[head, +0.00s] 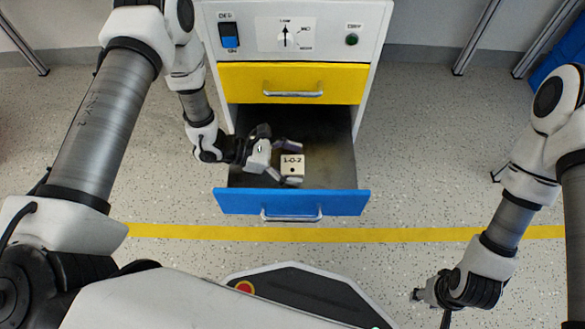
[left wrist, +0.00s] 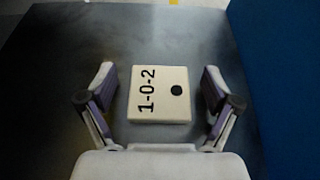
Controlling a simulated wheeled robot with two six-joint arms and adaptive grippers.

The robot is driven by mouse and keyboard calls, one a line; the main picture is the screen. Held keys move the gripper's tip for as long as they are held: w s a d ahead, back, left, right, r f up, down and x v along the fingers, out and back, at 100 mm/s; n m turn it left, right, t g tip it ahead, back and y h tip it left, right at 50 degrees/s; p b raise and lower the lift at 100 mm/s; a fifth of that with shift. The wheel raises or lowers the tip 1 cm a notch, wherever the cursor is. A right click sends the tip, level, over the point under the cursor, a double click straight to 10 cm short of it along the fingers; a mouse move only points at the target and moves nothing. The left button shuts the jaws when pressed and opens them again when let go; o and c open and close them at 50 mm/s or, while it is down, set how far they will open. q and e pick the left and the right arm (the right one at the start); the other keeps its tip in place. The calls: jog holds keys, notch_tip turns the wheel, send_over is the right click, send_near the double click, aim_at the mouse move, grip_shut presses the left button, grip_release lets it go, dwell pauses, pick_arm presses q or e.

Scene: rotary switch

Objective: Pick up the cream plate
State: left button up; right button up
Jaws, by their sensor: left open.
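The cream plate (head: 292,165) is a small square block marked "1-0-2" with a black dot. It lies in the open blue-fronted drawer (head: 240,202), near its front. My left gripper (head: 291,163) is open, with one finger on each side of the plate. In the left wrist view the plate (left wrist: 160,95) sits between the two open fingers (left wrist: 160,92), with a gap on both sides. My right gripper (head: 418,295) is low at the right, away from the drawer; its jaws are too small to read.
The cabinet has a shut yellow drawer (head: 335,83) above the open one. Its top panel holds a blue rocker switch (head: 229,35), a rotary switch with a black pointer (head: 285,36) and a green button (head: 352,39). A yellow line (head: 400,235) crosses the floor.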

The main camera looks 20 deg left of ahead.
pick_arm(q)
jog(key=c, duration=1.2)
jog(key=shift+r, duration=0.1)
jog(key=shift+c, duration=0.2)
